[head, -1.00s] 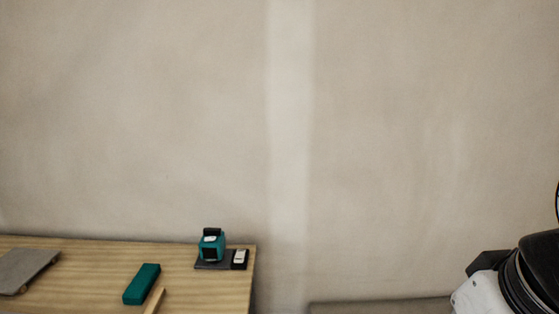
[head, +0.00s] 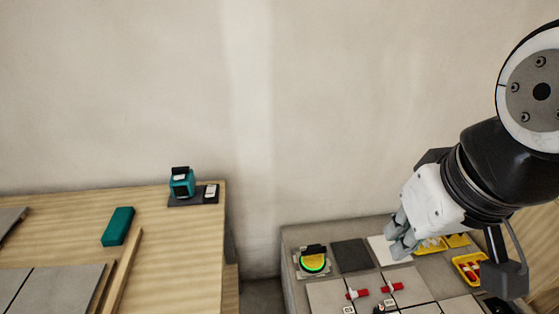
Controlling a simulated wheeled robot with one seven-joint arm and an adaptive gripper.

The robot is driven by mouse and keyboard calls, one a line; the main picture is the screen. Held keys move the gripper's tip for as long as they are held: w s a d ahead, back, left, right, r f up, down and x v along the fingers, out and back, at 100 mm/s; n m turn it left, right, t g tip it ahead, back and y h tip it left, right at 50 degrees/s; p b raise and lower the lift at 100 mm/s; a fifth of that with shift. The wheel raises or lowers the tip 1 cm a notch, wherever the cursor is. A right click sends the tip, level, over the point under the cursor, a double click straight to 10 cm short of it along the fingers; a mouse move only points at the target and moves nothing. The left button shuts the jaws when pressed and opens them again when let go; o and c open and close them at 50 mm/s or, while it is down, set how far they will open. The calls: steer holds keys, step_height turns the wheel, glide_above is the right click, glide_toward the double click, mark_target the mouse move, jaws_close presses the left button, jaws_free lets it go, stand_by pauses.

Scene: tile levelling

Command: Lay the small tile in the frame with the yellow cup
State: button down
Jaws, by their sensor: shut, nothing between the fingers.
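My gripper (head: 401,246) is at the right in the head view, over the back of the grey bench. Its fingers are shut and empty. A round yellow and green thing with a black top (head: 313,262), perhaps the yellow cup, sits on a pale square at the bench's back left. A dark square (head: 352,255) lies to its right. A white square (head: 383,250) lies beside that, partly hidden by my gripper. I cannot tell which piece is the small tile or which is the frame.
Grey tiles (head: 325,295) with red clips (head: 392,287) lie at the front of the bench. Yellow trays (head: 468,268) stand at its right. On the wooden table at left are a teal block (head: 118,227), a teal device (head: 182,184) and large grey tiles (head: 55,286). A gap separates table and bench.

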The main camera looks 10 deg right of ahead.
steer(key=c, duration=2)
jaws_free()
steer(key=shift+w, duration=0.1)
steer(key=o, duration=0.6)
steer(key=w+d+f+n+g+b, duration=0.1)
steer(key=w+f+n+b, duration=0.3)
steer(key=w+f+b, duration=0.3)
steer(key=w, duration=0.5)
steer(key=shift+w+n+h, duration=0.3)
steer(key=shift+w, duration=0.1)
steer(key=n+g+b, duration=0.3)
steer(key=n+b, duration=1.1)
steer(key=b, duration=0.4)
glide_above(315, 247)
step_height(315, 247, down, 41)
step_height(315, 247, down, 13)
steer(key=b, duration=0.4)
steer(key=shift+a, duration=0.1)
steer(key=shift+r, duration=0.1)
jaws_close()
